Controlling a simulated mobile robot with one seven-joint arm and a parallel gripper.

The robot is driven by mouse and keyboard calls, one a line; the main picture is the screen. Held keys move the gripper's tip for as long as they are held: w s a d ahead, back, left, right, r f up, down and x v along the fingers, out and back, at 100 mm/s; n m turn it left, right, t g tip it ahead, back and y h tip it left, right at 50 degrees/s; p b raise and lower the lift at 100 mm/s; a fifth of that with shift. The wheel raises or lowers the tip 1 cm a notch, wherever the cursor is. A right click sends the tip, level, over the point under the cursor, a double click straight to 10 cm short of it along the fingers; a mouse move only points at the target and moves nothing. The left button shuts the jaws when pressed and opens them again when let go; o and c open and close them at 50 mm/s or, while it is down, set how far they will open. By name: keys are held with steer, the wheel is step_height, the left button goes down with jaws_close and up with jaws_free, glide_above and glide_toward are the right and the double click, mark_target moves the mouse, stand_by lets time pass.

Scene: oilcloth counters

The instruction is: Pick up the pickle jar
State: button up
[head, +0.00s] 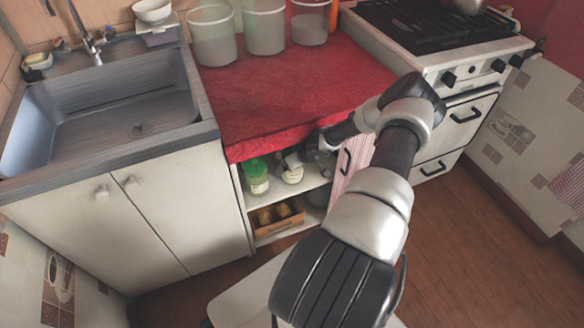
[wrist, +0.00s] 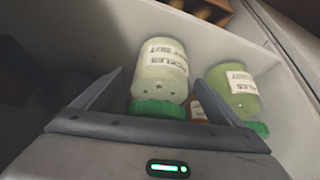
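A pale jar with a green lid (wrist: 163,68) is in front of my gripper in the wrist view, lid toward the bottom of the picture. In the head view the pale jar (head: 292,174) and the green jar (head: 257,178) stand on the upper shelf under the red counter. My gripper (wrist: 160,80) is open, with one finger at each side of the pale jar. I cannot tell whether the fingers touch it.
A small brown item (wrist: 197,108) shows between the jars. A wooden crate (head: 278,220) holds round things on the lower shelf. The red counter (head: 280,90) overhangs the shelf close to my wrist. A striped cabinet door (head: 350,165) is to the right.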

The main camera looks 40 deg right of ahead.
steer(key=c, duration=1.8)
steer(key=shift+o, duration=0.2)
steer(key=shift+w+r, duration=0.1)
steer(key=shift+r+p, duration=0.15)
steer(key=shift+p, duration=0.15)
